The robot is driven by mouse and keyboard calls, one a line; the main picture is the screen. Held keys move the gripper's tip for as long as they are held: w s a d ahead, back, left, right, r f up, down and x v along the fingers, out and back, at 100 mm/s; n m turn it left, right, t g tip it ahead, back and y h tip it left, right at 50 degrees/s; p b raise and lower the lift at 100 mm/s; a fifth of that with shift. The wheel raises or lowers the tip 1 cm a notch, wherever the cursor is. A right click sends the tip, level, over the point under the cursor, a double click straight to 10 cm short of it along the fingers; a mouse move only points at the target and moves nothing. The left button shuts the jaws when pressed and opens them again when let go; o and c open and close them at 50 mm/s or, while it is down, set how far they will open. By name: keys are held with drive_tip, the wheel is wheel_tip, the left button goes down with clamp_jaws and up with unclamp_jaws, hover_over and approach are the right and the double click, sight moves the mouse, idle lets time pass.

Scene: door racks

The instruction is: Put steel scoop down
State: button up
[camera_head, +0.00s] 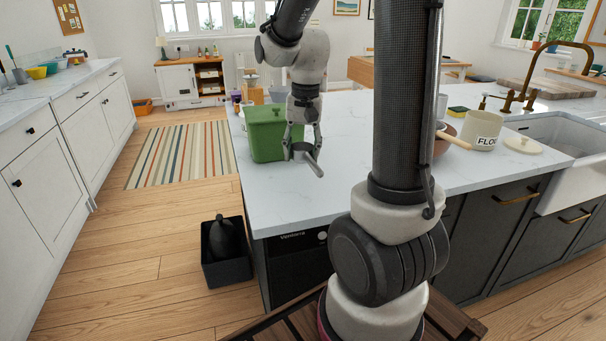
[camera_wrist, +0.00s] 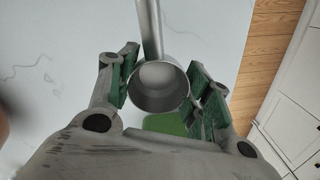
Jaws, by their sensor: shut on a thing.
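The steel scoop (camera_wrist: 158,84) is grey metal with a round bowl and a straight handle. In the wrist view its bowl sits between the two fingers of my gripper (camera_wrist: 160,88), and its handle runs to the top of the picture. In the head view my gripper (camera_head: 303,146) is shut on the scoop (camera_head: 311,160) above the white island worktop (camera_head: 345,140), beside the green bin. The handle slants down toward the worktop. I cannot tell whether it touches the surface.
A green bin (camera_head: 264,138) stands on the worktop left of my gripper. A flour canister (camera_head: 482,132), a lid (camera_head: 523,145) and a brown bowl (camera_head: 441,140) stand to the right, near the sink (camera_head: 570,135). The worktop in front of the gripper is clear.

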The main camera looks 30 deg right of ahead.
sight(301, 185)
wheel_tip(301, 185, down, 7)
drive_tip(key=shift+f, duration=0.1)
idle(0.4)
drive_tip(key=o, duration=1.1)
drive_tip(key=shift+f, duration=0.1)
drive_tip(key=shift+c, duration=0.2)
drive_tip(key=r, duration=1.2)
drive_tip(key=shift+s+d, duration=0.2)
drive_tip(key=shift+s, duration=0.05)
drive_tip(key=s+r+n, duration=0.1)
drive_tip(key=s, duration=0.1)
drive_tip(key=s+a+r+n+t, duration=0.1)
drive_tip(key=s+r, duration=0.1)
drive_tip(key=s, duration=0.1)
drive_tip(key=s+a+r+n+t, duration=0.1)
drive_tip(key=s, duration=0.2)
drive_tip(key=shift+a+r+n, duration=0.1)
drive_tip(key=shift+r+n, duration=0.3)
drive_tip(key=s+a+n+t, duration=0.1)
drive_tip(key=s+n+t, duration=0.1)
drive_tip(key=s+n, duration=0.2)
drive_tip(key=s, duration=0.3)
drive_tip(key=shift+s, duration=0.4)
drive_tip(key=shift+a, duration=0.1)
